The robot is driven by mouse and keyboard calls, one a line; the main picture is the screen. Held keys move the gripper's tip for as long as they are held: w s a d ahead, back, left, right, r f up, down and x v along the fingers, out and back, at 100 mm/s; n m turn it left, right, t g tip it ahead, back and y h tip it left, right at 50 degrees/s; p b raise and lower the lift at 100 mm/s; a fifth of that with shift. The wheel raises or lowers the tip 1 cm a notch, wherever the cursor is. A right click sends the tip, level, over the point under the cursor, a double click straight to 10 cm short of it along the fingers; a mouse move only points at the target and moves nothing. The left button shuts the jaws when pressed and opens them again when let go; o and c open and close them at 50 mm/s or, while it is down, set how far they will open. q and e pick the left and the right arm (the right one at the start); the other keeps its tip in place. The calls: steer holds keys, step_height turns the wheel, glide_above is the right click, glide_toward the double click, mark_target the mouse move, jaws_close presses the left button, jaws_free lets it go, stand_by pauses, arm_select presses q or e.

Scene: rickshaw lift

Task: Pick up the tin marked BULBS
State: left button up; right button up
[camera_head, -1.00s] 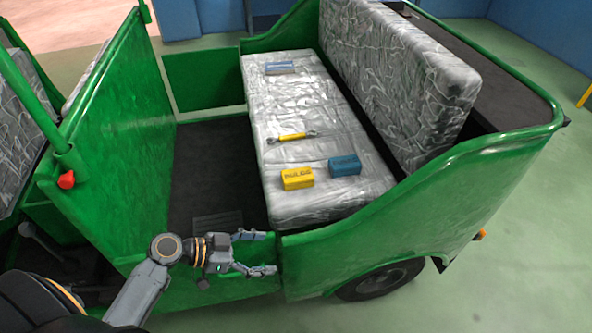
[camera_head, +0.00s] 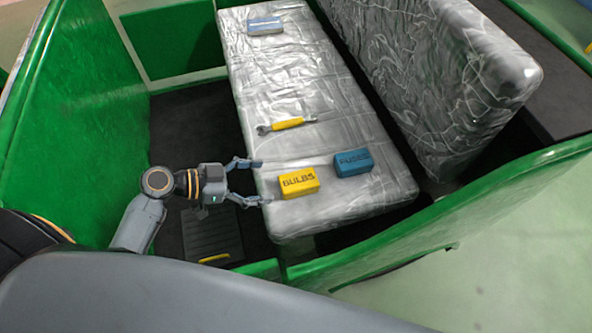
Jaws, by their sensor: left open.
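The yellow tin marked BULBS (camera_head: 298,182) lies near the front end of the grey, plastic-covered seat (camera_head: 345,205). My left gripper (camera_head: 264,182) is open and empty, its fingers pointing right at the seat's left edge. The fingertips are just left of the tin, with a small gap that looks clear; their height against the tin is hard to judge. My right gripper is not in view.
A blue tin marked FUSES (camera_head: 353,162) lies just right of the yellow tin. A yellow-handled wrench (camera_head: 287,124) lies behind them. Another blue box (camera_head: 265,26) is at the seat's far end. The backrest (camera_head: 430,70) and green side wall (camera_head: 440,215) bound the right and front.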

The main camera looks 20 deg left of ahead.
mark_target(305, 178)
arm_select(q)
steer(key=p+x, duration=0.1)
steer(key=x, duration=0.5)
steer(key=shift+d, duration=0.25)
steer(key=shift+w+d+f, duration=0.15)
steer(key=shift+d, duration=0.05)
steer(key=shift+w+d+f, duration=0.15)
steer(key=shift+w+d, duration=0.25)
steer(key=shift+d, duration=0.05)
steer(key=p+x, duration=0.1)
steer(key=x, duration=0.2)
steer(key=shift+w+d+f, duration=0.15)
steer(key=shift+w+f, duration=0.1)
steer(key=shift+w+d+f, duration=0.1)
steer(key=shift+d+f, duration=0.05)
steer(key=shift+c, duration=0.4)
steer(key=c, duration=1.2)
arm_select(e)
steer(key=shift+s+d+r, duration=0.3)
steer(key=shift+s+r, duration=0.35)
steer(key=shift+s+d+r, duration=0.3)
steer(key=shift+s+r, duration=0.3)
